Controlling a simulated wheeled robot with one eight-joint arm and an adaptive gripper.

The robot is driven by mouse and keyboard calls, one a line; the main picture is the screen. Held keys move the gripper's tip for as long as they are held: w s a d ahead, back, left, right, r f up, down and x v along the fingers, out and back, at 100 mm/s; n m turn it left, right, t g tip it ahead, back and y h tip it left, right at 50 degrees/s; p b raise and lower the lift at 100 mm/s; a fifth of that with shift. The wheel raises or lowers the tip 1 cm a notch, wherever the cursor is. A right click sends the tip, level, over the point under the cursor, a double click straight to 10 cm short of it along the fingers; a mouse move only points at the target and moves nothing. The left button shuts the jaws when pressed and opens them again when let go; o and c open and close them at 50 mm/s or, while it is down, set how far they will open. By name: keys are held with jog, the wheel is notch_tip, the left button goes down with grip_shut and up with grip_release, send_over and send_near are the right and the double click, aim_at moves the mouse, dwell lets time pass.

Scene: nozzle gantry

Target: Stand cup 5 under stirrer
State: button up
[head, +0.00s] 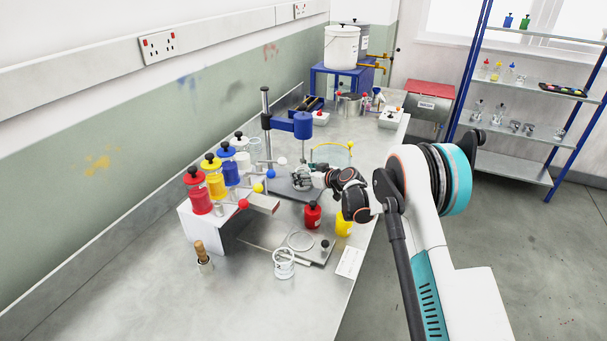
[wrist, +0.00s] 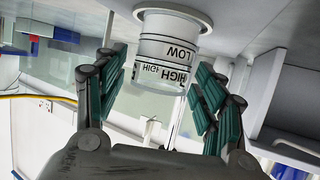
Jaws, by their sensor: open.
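A pale cup (wrist: 165,50) with black HIGH and LOW marks stands between my gripper's fingers in the wrist view, its foot on a round pale disc (wrist: 190,12). The wrist view is upside down. No number is readable on the cup. My gripper (wrist: 158,100) is open, with a finger on each side of the cup and gaps between. In the head view my gripper (head: 324,177) is beside the stirrer's base (head: 288,190); a small white shape there seems to be the cup. The blue stirrer head (head: 303,125) is on a post to the left and above.
A rack at the left holds red, yellow, blue and white bottles (head: 216,183) above coloured-knob nozzles. A red bottle (head: 312,215), a yellow cup (head: 343,225) and a marked white cup (head: 284,264) stand nearer.

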jog(key=s+d+r+m+h+p, duration=0.1)
jog(key=s+d+r, duration=0.4)
jog(key=s+r, duration=0.35)
jog(key=s+d+r+m+g+h, duration=0.1)
jog(key=s+d+r+h, duration=0.1)
jog(key=s+d+r, duration=0.5)
jog(key=s+d+r+m+h+p, duration=0.1)
jog(key=s+d+r+m, duration=0.15)
jog(key=s+r, duration=0.75)
jog(key=s+d+m+h, duration=0.1)
jog(key=s+d, duration=0.3)
jog(key=s, duration=0.6)
jog(key=s+d+f+m+g+h, duration=0.1)
jog(key=s+d, duration=0.3)
jog(key=s, duration=0.6)
jog(key=s+d+f+m+h, duration=0.1)
jog(key=s+d+m+h, duration=0.1)
jog(key=s, duration=0.8)
jog(key=shift+s+d+g+h, duration=0.4)
jog(key=shift+d+h, duration=0.2)
jog(key=shift+d, duration=0.3)
